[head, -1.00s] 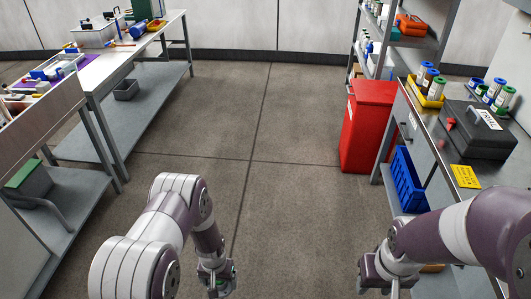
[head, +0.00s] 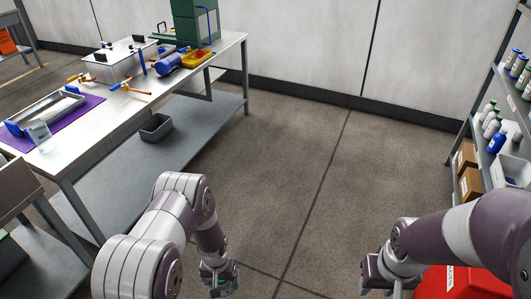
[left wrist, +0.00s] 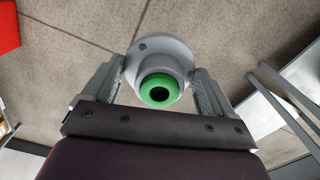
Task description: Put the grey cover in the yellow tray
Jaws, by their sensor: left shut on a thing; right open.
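My left gripper (head: 219,282) is low in the head view, over the floor. In the left wrist view its fingers are shut on a round grey cover (left wrist: 166,52) with a green ring around a dark hole. In the head view the cover is mostly hidden by the gripper. A small yellow tray (head: 205,55) sits at the far end of the long table, with something red in it, well ahead of both grippers. My right gripper (head: 374,280) is open, low at the right, with nothing seen in it.
The long white table (head: 150,98) stands at the left. It bears a blue cylinder (head: 168,65), a green machine (head: 195,20), a clear box (head: 122,58) and a purple mat (head: 78,112). A red cabinet (head: 450,283) and a shelf rack (head: 480,145) stand right. The middle floor is clear.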

